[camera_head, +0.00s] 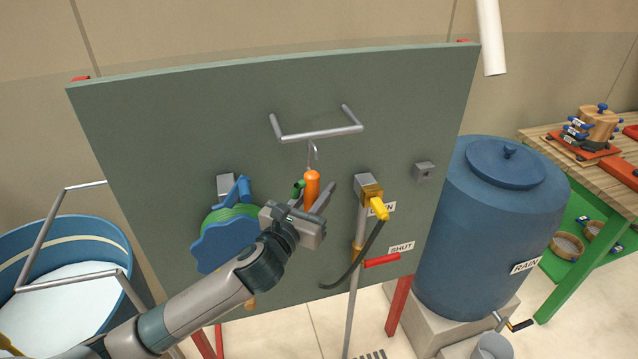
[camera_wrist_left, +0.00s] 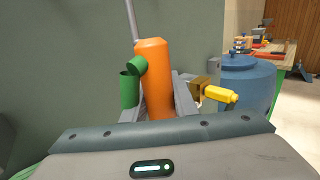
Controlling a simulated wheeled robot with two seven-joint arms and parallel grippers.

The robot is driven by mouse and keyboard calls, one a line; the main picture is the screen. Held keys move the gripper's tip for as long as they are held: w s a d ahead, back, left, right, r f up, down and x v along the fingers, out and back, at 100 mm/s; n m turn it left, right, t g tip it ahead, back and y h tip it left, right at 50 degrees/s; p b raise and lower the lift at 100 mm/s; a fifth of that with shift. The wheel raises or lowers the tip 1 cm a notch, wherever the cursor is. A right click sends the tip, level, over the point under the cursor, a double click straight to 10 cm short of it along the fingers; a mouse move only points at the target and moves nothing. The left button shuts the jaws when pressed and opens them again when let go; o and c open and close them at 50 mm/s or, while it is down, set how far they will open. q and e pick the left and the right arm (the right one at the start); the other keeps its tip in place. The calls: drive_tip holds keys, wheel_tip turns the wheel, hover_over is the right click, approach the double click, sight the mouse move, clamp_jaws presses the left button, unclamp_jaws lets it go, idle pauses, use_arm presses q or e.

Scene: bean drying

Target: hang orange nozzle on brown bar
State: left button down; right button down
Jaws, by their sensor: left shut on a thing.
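The orange nozzle (camera_head: 312,188) is upright in my left gripper (camera_head: 314,205), which is shut on it in front of the green board. A thin grey hook (camera_head: 314,150) rises from its top, and a small green piece (camera_head: 298,188) sits at its side. In the left wrist view the orange nozzle (camera_wrist_left: 155,75) stands between the fingers, with the green piece to its left. No brown bar shows; a grey metal bar (camera_head: 320,132) on two arms juts from the board above the nozzle. The hook's top appears just below this bar; I cannot tell if they touch. My right gripper is out of view.
A blue-green hose reel (camera_head: 225,235) is left of my gripper. A yellow tap (camera_head: 378,208) with a dark hose is close on the right. A blue rain barrel (camera_head: 490,225) stands right of the board (camera_head: 180,120). The board above the bar is clear.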

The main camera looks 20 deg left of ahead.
use_arm(q)
drive_tip(key=s+d+p, duration=0.2)
drive_tip(key=s, duration=0.6)
drive_tip(key=shift+d+p, duration=0.15)
drive_tip(key=shift+p, duration=0.2)
idle(0.6)
idle(0.5)
drive_tip(key=s+a+f+n+y+b, duration=0.1)
drive_tip(key=s+a+f+y+b, duration=0.1)
drive_tip(key=s+f+b, duration=1)
drive_tip(key=shift+s+a+f+n+y, duration=0.3)
drive_tip(key=shift+a+f+y, duration=0.1)
drive_tip(key=shift+a+f, duration=0.2)
